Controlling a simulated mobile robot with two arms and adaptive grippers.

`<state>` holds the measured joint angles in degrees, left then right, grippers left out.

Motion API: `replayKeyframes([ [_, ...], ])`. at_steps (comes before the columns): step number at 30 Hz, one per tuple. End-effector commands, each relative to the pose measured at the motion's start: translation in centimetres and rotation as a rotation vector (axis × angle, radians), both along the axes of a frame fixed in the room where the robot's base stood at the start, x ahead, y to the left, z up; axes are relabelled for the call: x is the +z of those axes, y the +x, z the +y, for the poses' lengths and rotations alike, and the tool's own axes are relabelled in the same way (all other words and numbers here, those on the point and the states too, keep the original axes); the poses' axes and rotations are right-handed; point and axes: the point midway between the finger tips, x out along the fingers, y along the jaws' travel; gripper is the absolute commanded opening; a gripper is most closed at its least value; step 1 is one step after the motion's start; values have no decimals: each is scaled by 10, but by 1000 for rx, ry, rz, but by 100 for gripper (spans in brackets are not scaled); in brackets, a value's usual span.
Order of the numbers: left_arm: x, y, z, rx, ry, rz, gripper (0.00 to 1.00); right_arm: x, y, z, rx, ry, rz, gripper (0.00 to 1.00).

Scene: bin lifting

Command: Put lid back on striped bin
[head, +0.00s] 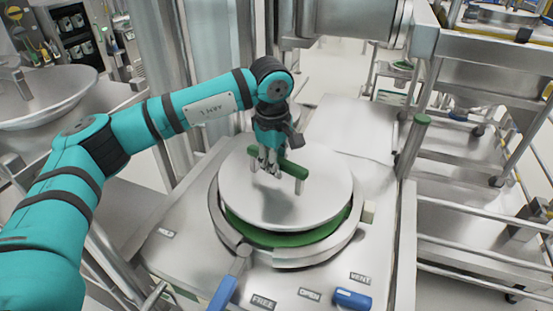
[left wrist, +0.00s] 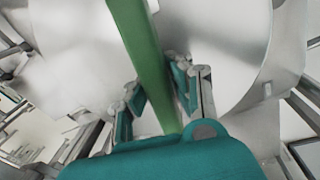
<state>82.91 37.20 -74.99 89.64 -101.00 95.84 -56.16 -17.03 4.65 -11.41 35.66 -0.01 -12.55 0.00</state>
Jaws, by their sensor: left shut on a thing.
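A round grey metal lid (head: 275,205) with a green bar handle (head: 294,170) on two posts lies over a round metal bin (head: 290,258) set in a metal counter. My left gripper (head: 270,163) is shut on the lid's handle near its left end. In the left wrist view the green handle (left wrist: 140,50) runs between the two fingers of the gripper (left wrist: 157,85). A green band (head: 275,239) shows between the lid and the bin's rim at the front. The lid sits toward the back of the opening; I cannot tell whether it touches the rim. My right gripper is out of view.
The counter (head: 185,250) carries labels and blue-handled levers, one at the front (head: 222,293) and one at right (head: 351,298). A green-topped post (head: 412,145) stands at the right. Metal shelving (head: 470,230) fills the right side. A round basin (head: 40,100) is at left.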

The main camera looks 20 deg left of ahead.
Motion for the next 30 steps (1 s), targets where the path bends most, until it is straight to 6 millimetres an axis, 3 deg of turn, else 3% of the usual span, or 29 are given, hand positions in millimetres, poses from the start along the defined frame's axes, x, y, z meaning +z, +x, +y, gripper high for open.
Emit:
replayKeyframes([
  [21, -45, 1, 0, 1, -3, -7, 0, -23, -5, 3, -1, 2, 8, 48],
  [30, -54, 2, -1, 1, -4, -8, 0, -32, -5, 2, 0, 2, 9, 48],
])
